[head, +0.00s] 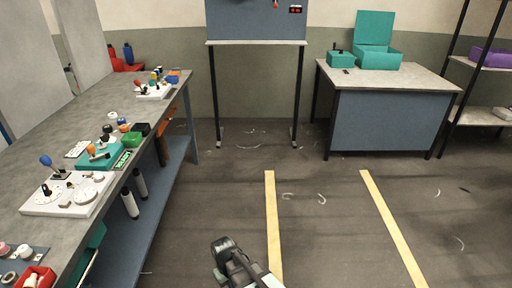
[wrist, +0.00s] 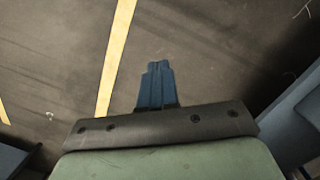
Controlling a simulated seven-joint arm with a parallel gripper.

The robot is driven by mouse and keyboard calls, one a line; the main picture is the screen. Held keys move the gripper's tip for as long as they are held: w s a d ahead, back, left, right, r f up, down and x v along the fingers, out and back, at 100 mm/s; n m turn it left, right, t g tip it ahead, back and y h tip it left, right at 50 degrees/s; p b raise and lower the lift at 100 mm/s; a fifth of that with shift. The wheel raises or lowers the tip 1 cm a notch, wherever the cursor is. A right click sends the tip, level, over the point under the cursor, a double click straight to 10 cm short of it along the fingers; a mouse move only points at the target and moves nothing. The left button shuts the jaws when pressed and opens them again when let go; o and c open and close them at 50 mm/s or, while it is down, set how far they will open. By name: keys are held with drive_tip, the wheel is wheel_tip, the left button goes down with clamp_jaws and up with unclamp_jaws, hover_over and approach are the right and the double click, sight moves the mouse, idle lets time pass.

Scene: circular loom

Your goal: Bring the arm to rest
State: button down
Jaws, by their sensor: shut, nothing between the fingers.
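My gripper (wrist: 155,68) is shut and empty in the wrist view, its blue fingers together above the dark floor. In the head view my arm shows low in the middle, over the floor beside the left yellow line (head: 271,220). The gripper's fingers cannot be made out there. Nothing touches the gripper in either view.
A long grey workbench (head: 52,145) with control panels and small parts runs along the left. A table (head: 385,80) with teal boxes stands at the back right, beside a shelf rack (head: 487,115). The floor between the yellow lines is clear.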

drive_tip(key=s+d+f+m+g, duration=0.2)
drive_tip(key=s+d+f, duration=0.3)
drive_tip(key=s+d, duration=0.3)
drive_tip(key=s+d+f+m+g, duration=0.1)
drive_tip(key=s+d+f+m, duration=0.1)
drive_tip(key=s+d+f, duration=0.3)
drive_tip(key=s+d+f+m+g+y, duration=0.1)
drive_tip(key=s+d+f, duration=0.4)
drive_tip(key=s+d, duration=0.6)
drive_tip(key=shift+d+f+m+g, duration=0.4)
drive_tip(key=shift+d+m+g, duration=0.4)
drive_tip(key=shift+d, duration=0.05)
drive_tip(key=c, duration=1.8)
unclamp_jaws()
